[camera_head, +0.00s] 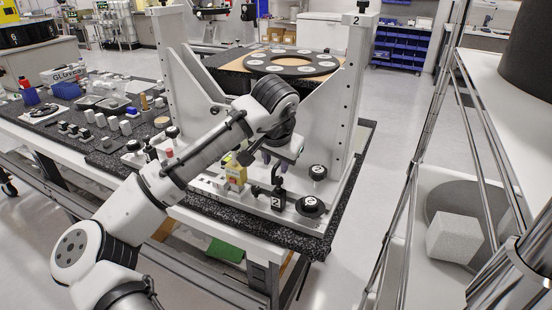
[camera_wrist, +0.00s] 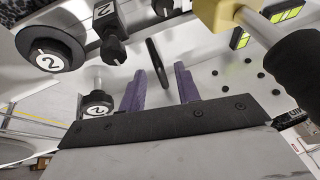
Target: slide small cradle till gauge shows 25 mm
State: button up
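My gripper (camera_head: 268,158) is low over the white base of the mirror fixture (camera_head: 215,190). In the wrist view its two purple fingers (camera_wrist: 161,86) stand apart, with a thin dark bar or disc (camera_wrist: 157,62) at the gap near their tips. I cannot tell whether they touch it. A black block marked 2 (camera_head: 276,200) stands in front of my gripper; it also shows in the wrist view (camera_wrist: 105,16) with a black knob (camera_wrist: 114,49). A yellow block (camera_head: 235,173) stands left of my gripper. I cannot surely identify the small cradle, and no gauge reading is legible.
Black knobs marked 2 (camera_head: 310,206) and (camera_head: 318,172) stand at the base's right. Tall white uprights (camera_head: 355,90) flank a black ring (camera_head: 293,63) behind. Small parts crowd the table (camera_head: 100,150) at left. A wire-railed cart (camera_head: 470,140) is at right, with clear floor between.

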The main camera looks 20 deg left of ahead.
jog(key=shift+f, duration=0.1)
grip_shut()
dwell(0.4)
jog(key=shift+w+a, duration=0.15)
jog(key=shift+a, duration=0.4)
grip_release()
jog(key=b+v, duration=0.1)
jog(key=v, duration=1.3)
jog(key=shift+b, duration=0.4)
